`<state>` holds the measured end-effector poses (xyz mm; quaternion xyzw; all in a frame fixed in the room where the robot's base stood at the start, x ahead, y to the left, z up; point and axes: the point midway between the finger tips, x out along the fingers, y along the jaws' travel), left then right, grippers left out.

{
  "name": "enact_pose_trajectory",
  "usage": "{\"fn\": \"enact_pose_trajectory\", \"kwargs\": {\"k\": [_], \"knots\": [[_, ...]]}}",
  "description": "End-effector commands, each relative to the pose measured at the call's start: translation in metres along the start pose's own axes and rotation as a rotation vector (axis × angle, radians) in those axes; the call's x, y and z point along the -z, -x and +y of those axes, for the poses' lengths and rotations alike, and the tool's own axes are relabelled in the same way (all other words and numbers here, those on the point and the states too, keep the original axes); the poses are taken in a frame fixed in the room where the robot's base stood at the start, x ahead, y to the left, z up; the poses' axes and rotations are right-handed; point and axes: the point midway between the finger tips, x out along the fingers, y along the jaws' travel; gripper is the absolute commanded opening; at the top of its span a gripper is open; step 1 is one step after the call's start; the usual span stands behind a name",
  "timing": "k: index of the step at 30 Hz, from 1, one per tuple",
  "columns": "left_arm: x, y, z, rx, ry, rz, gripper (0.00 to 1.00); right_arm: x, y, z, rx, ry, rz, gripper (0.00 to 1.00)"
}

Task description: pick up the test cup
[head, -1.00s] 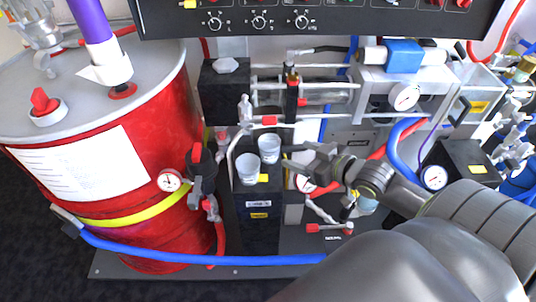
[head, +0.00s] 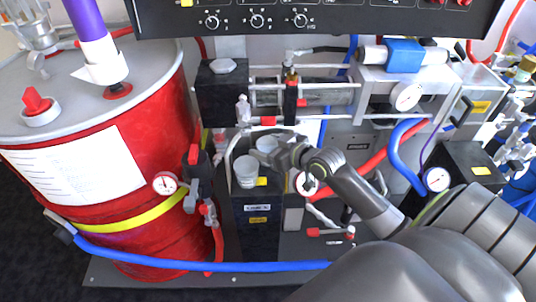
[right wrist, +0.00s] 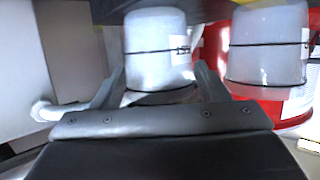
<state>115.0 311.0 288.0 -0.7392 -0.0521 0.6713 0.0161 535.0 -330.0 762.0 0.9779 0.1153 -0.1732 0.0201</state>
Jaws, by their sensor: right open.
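Two whitish cups stand side by side on a narrow black stand (head: 257,232). The near cup (head: 247,172) is clear in the head view. The far cup (head: 267,141) is partly hidden behind my right gripper (head: 264,153). I cannot tell from looks which is the test cup. In the right wrist view, which appears upside down, the far cup (right wrist: 155,42) lies between the two fingers of my open right gripper (right wrist: 160,85). Contact cannot be told. The near cup (right wrist: 266,45) is outside the fingers, to the right. My left gripper is not in view.
A red drum (head: 150,115) with a valve and gauge stands left of the stand. A curved white pipe (head: 229,152) rises close beside the cups. A black control panel (head: 330,17) hangs above. A blue hose (head: 200,266) crosses the front.

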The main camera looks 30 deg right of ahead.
Motion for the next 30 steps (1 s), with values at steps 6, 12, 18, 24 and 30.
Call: {"fn": "enact_pose_trajectory", "kwargs": {"k": [6,12,18,24,30], "knots": [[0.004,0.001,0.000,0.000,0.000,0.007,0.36,0.000,-0.002,0.000,0.000,0.001,-0.001,0.68],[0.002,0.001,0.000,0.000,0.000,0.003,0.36,0.000,-0.002,0.000,0.000,0.001,-0.001,0.47],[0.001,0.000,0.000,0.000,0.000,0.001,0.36,0.000,-0.002,0.000,0.000,0.001,0.000,0.35],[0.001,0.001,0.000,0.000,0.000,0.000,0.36,0.002,0.000,0.000,0.000,0.002,0.000,0.35],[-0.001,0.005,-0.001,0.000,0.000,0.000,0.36,0.018,0.008,-0.001,0.001,0.005,0.002,0.35]]}}
